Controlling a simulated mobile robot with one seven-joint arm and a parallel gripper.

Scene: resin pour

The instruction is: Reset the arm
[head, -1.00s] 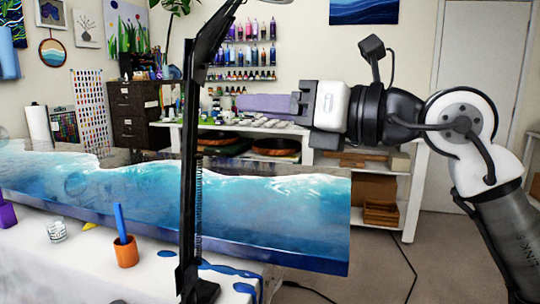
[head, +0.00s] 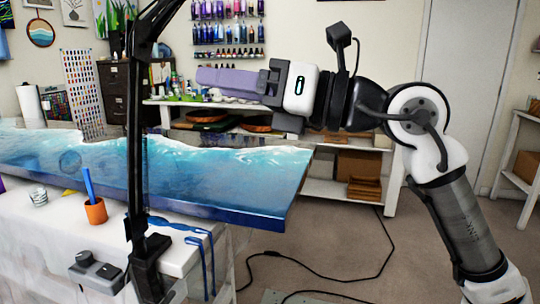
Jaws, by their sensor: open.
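My gripper (head: 266,88) is at the end of my raised arm, in the centre of the head view, pointing left. It is open. A lavender block-like shape (head: 228,78) shows right at its front; I cannot tell whether it touches the gripper or is behind it. My arm (head: 410,115) comes up from the lower right, bends at a white joint and runs level to the left. The gripper appears in front of the back shelf, above the far right end of the blue resin slab (head: 215,185).
An orange cup (head: 96,211) with a blue stick and a small glass (head: 39,197) stand on the white-covered table at left. A dark lamp-like stand (head: 138,190) rises in front. A shelf unit (head: 343,189) stands behind. A cable lies on the open floor at right.

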